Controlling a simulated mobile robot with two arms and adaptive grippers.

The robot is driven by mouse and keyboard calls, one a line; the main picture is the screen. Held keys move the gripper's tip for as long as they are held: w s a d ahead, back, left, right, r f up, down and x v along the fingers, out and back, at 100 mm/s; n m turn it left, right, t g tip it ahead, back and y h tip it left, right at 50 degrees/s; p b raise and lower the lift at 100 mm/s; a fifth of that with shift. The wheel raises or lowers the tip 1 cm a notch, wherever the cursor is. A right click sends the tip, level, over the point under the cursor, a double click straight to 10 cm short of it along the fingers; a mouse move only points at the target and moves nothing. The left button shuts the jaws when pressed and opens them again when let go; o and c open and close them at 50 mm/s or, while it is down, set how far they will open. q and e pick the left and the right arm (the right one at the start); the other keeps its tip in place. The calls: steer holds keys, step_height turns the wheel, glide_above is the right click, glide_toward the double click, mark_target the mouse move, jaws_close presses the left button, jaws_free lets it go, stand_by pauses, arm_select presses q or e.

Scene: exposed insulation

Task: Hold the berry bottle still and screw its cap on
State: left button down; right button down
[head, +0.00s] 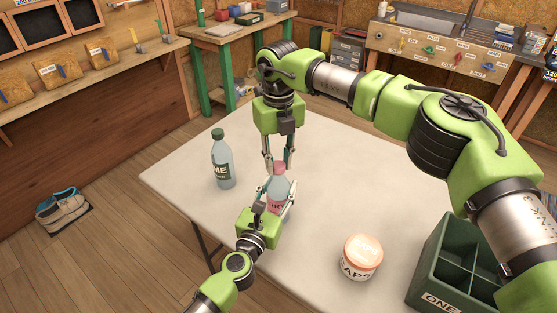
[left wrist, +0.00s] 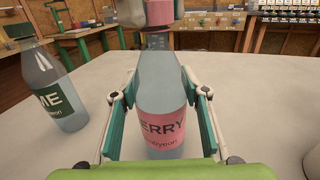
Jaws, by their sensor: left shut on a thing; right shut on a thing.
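The berry bottle (head: 278,186), clear with a pink label, stands upright on the white table; it also fills the middle of the left wrist view (left wrist: 162,120). My left gripper (head: 274,197) is shut around its body, one finger on each side. My right gripper (head: 279,165) points down from above and is shut on a pink cap (left wrist: 160,12) at the bottle's mouth. The cap is over the neck; I cannot tell whether it is threaded on. The fingers partly hide the cap in the head view.
A lime bottle (head: 221,160) with a green cap stands to the left. A round caps tub (head: 361,262) and a green divided crate (head: 440,262) are at the right front.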

steer(key=m, duration=0.3)
steer(key=shift+m, duration=0.4)
arm_select(q)
steer(key=shift+d, duration=0.1)
arm_select(e)
steer(key=m, duration=0.4)
steer(key=c, duration=1.6)
jaws_free()
steer(key=shift+c, duration=0.2)
steer(key=shift+r, duration=0.1)
step_height(320, 180, up, 12)
arm_select(q)
steer(key=c, duration=1.1)
jaws_free()
